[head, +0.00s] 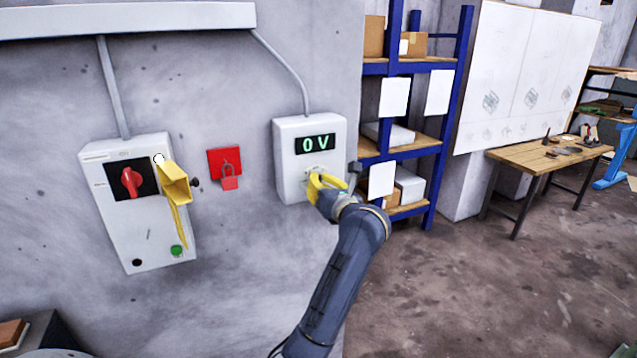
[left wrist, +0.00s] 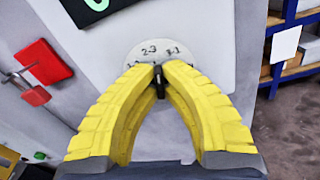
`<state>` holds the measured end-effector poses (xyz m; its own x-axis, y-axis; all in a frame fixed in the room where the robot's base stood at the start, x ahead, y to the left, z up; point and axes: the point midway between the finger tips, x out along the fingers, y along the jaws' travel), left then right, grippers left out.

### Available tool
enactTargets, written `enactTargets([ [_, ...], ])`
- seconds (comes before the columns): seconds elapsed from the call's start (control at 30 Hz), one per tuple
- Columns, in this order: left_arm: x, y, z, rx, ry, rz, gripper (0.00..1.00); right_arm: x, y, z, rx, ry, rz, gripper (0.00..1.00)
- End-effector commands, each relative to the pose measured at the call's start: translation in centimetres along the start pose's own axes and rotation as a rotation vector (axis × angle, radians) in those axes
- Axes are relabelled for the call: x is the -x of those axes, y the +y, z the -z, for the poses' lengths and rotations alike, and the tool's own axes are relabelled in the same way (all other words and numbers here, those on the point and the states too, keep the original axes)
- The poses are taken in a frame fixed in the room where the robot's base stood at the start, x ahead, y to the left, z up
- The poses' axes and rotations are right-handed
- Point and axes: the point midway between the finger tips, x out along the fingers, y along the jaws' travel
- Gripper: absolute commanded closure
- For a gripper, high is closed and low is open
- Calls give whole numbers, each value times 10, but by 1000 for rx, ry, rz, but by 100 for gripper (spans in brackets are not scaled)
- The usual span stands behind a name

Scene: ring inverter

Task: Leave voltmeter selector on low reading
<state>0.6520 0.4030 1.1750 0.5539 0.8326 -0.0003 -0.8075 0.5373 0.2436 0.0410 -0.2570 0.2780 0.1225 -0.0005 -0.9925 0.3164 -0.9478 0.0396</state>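The voltmeter box (head: 288,150) hangs on the wall, and its dark display (head: 315,144) reads 0 V in green. Its selector is a small black knob (left wrist: 160,82) on a pale round dial (left wrist: 140,52). The dial is marked 2-3 and 3-1, with another mark at left partly hidden by a finger. My left gripper (head: 325,180) is at the lower part of the box. In the left wrist view, its yellow fingertips (left wrist: 158,68) come together on the knob, one on each side. The fingers hide part of the dial. My right gripper is not in view.
A white switch box (head: 105,200) with a red rotary switch (head: 131,181) and green button (head: 177,250) is at left. A yellow piece (head: 175,187) hangs at its right edge. A red padlock (head: 229,182) hangs between the boxes. Blue shelving (head: 446,120) stands right.

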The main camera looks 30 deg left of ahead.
Motion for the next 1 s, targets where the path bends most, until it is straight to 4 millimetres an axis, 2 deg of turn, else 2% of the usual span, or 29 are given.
enactTargets([
  [0.6, 0, 0, -1, 583, -1, 1, 100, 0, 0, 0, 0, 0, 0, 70],
  [1.0, 0, 0, -1, 885, -1, 0, 100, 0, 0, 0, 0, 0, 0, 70],
])
